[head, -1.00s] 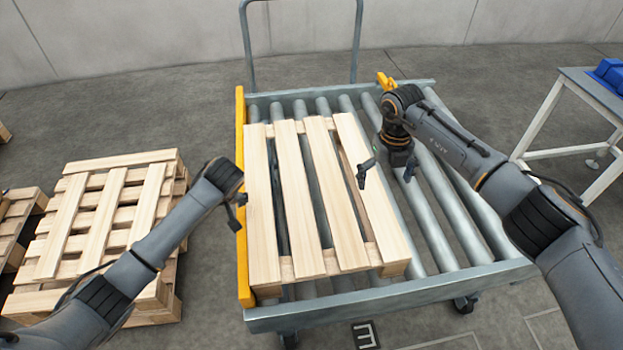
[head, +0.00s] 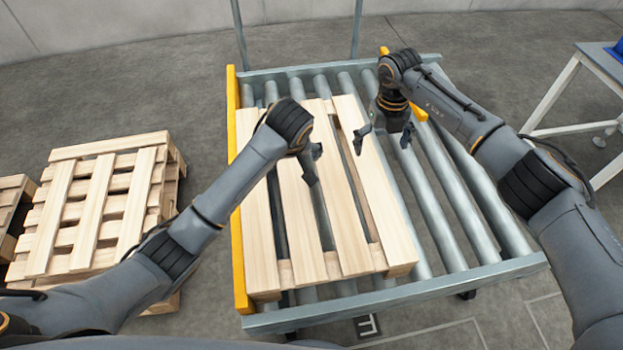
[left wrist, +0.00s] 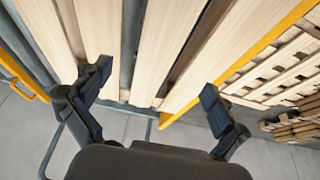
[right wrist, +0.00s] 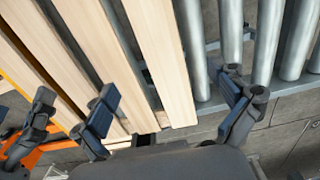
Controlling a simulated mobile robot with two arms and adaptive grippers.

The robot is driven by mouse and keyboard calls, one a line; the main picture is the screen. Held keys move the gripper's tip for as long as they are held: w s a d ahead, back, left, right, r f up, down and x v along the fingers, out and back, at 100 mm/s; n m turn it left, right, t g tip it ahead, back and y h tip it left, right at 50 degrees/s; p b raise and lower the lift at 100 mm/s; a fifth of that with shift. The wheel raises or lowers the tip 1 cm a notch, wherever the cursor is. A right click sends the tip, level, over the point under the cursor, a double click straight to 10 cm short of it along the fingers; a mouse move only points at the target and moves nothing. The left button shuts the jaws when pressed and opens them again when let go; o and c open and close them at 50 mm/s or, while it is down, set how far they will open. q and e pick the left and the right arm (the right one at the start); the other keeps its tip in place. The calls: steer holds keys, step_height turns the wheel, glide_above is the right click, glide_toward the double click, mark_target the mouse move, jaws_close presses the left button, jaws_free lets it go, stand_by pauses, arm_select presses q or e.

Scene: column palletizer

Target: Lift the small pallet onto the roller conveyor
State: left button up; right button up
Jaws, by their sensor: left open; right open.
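The small pallet (head: 258,240), of pale wooden slats, lies flat on the roller conveyor (head: 400,297), along its left side beside the yellow rail (head: 237,215). It also shows in the left wrist view (left wrist: 165,50) and the right wrist view (right wrist: 160,60). My left gripper (head: 312,164) is open and empty above the middle of the pallet, apart from it as far as I can tell. My right gripper (head: 382,138) is open and empty above the pallet's right edge and the rollers beside it. Neither gripper holds the pallet.
A stack of similar pallets (head: 95,205) stands on the floor at the left, with another stack (head: 12,215) at the picture's left edge. Bare rollers (head: 465,200) are free right of the pallet. A white-legged table (head: 553,95) stands at the far right.

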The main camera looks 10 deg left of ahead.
mark_target(292, 170)
arm_select(q)
steer(key=x, duration=1.3)
steer(key=shift+f, duration=0.1)
arm_select(e)
step_height(292, 170, down, 13)
steer(key=shift+w+f, duration=0.1)
arm_select(q)
steer(key=c, duration=1.9)
arm_select(e)
steer(key=c, duration=1.9)
arm_select(q)
steer(key=shift+w, duration=0.2)
steer(key=shift+c, duration=0.2)
arm_select(e)
steer(key=shift+w+r, duration=0.1)
steer(key=shift+r, duration=0.1)
